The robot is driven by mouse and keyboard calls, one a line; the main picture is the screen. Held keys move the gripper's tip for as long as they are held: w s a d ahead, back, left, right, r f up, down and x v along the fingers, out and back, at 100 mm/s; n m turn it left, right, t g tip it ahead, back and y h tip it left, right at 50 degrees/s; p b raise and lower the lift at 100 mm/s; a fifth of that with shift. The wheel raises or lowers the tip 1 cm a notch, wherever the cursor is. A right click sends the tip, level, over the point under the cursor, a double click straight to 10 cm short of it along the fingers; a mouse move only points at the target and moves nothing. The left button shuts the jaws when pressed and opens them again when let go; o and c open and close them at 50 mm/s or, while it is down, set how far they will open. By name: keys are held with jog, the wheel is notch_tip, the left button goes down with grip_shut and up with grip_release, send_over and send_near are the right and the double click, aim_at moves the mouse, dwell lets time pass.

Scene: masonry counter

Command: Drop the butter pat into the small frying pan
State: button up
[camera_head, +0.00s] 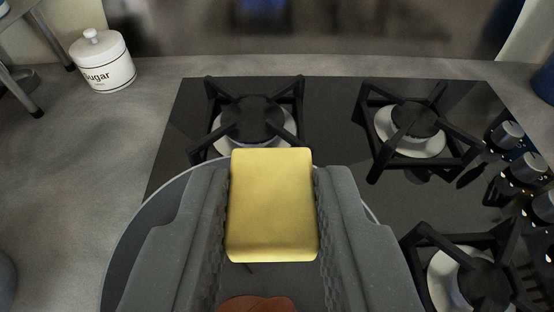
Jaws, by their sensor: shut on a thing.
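The butter pat (272,205) is a yellow block with rounded edges. My gripper (272,200) is shut on it, with one dark grey ribbed finger on each side. The small frying pan (131,251) is a dark round pan on the front left of the hob, below my gripper. Its left rim and part of its right rim show, and my fingers and the butter pat hide much of it. The butter pat appears above the pan, and its exact height cannot be told.
The black hob (335,130) has a bare back left burner (252,118), back right burner (410,125) and front right burner (475,275). Knobs (526,168) line its right side. A white sugar jar (103,62) stands at the back left. A brown-orange thing (257,304) shows low between my fingers.

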jog(key=shift+f+b, duration=1.5)
jog(key=shift+f, duration=1.4)
jog(key=o, duration=1)
jog(key=shift+o, duration=0.2)
jog(key=p+v, duration=0.1)
jog(key=v, duration=1.2)
jog(key=shift+s, duration=0.4)
jog(key=shift+r, duration=0.15)
